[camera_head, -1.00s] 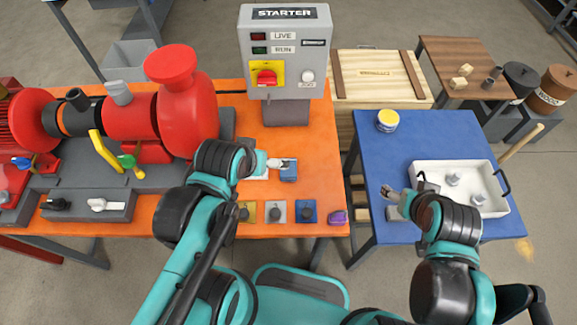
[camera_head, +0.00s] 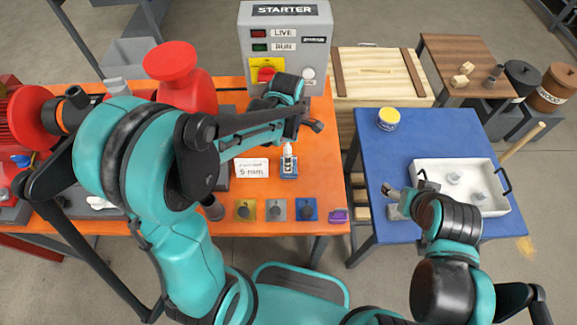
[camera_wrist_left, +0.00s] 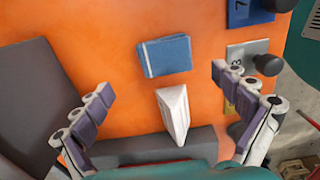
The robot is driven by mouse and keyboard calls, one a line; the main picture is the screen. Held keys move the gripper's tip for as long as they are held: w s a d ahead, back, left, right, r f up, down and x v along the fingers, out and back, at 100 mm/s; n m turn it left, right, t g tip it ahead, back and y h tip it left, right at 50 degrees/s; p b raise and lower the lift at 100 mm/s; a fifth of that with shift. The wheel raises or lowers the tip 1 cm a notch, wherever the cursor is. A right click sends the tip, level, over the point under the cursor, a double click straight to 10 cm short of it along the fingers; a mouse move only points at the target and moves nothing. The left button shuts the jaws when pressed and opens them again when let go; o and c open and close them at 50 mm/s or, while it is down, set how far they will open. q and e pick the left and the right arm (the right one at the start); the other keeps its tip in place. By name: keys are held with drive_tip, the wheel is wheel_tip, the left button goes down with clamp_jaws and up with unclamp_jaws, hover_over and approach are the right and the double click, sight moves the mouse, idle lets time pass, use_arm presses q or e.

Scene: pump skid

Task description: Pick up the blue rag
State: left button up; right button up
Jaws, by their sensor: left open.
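The blue rag (camera_head: 289,172) lies folded on the orange bench, right of a white tent card (camera_head: 252,168). In the left wrist view the rag (camera_wrist_left: 165,56) is a flat blue rectangle above the white card (camera_wrist_left: 172,112). My left gripper (camera_head: 300,138) is above the bench near the rag; a pale finger part seems to overlap the rag's far side. In the wrist view its open, empty fingers (camera_wrist_left: 162,82) stand wide apart, with the rag beyond the tips. My right gripper (camera_head: 392,193) is over the blue table; its jaws are too small to read.
The starter box (camera_head: 285,50) stands behind the left gripper, and the red pump (camera_head: 180,75) is to the left. Yellow, grey and blue knobbed plates (camera_head: 277,210) and a purple item (camera_head: 338,216) line the front edge. A white tray (camera_head: 455,165) is on the blue table.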

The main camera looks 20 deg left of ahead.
use_arm(q)
drive_tip(key=f+b, duration=0.1)
drive_tip(key=f, duration=0.3)
drive_tip(key=f+b, duration=0.1)
drive_tip(key=f, duration=0.1)
drive_tip(key=shift+s+d+f+b, duration=0.15)
drive_tip(key=shift+s+d+b, duration=0.1)
drive_tip(key=shift+b, duration=0.1)
drive_tip(key=c, duration=1.3)
drive_tip(key=shift+c, duration=0.2)
